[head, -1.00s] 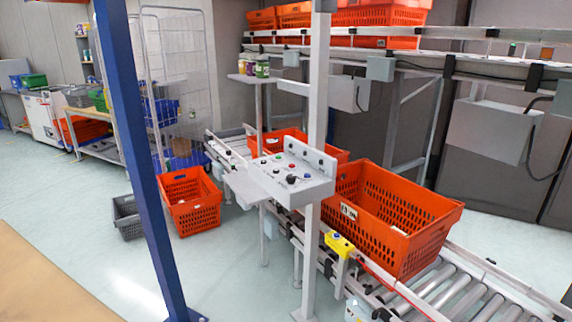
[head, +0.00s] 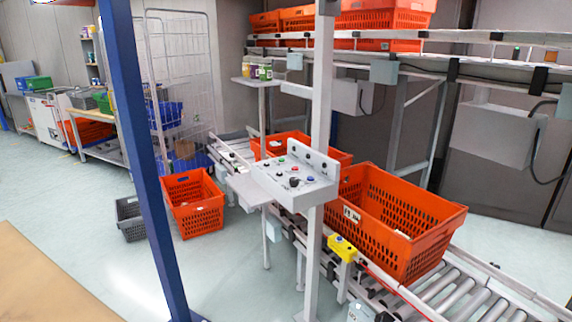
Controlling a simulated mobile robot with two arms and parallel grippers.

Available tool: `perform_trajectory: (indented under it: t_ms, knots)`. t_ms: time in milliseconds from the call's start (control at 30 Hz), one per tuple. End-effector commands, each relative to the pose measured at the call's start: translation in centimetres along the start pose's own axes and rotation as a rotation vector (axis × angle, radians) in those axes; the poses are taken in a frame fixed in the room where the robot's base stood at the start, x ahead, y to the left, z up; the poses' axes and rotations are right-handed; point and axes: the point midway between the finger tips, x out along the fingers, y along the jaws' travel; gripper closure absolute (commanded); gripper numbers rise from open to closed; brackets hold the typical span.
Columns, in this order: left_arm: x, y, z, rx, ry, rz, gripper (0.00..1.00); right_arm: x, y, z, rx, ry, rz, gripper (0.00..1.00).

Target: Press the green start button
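A light grey control panel (head: 272,181) stands on a post in the middle of the head view. Its sloped top carries several small buttons and knobs, among them red, dark and blue ones. A small greenish button (head: 281,158) seems to sit toward the panel's far edge, but it is too small to be sure of its colour. Neither of my grippers is in view, and nothing touches the panel.
An orange tote (head: 404,222) sits on the roller conveyor (head: 462,288) right of the panel; a yellow box (head: 342,248) is mounted on the conveyor's near side. A blue post (head: 150,190) stands at left.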

Motion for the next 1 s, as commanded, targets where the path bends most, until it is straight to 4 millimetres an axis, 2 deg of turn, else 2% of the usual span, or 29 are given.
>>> perform_trajectory:
  t_ms: [433,467,500,600,1000]
  knots:
    - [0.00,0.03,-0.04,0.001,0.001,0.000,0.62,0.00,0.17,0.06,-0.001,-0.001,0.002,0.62]
    - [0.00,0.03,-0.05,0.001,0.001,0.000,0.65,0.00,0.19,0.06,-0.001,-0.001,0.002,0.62]
    - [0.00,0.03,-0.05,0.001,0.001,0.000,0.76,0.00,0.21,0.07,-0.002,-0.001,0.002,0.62]
    - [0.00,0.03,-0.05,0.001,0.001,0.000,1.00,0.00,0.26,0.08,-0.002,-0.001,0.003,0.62]
    - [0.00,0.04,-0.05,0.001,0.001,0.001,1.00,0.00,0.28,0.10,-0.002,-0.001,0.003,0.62]
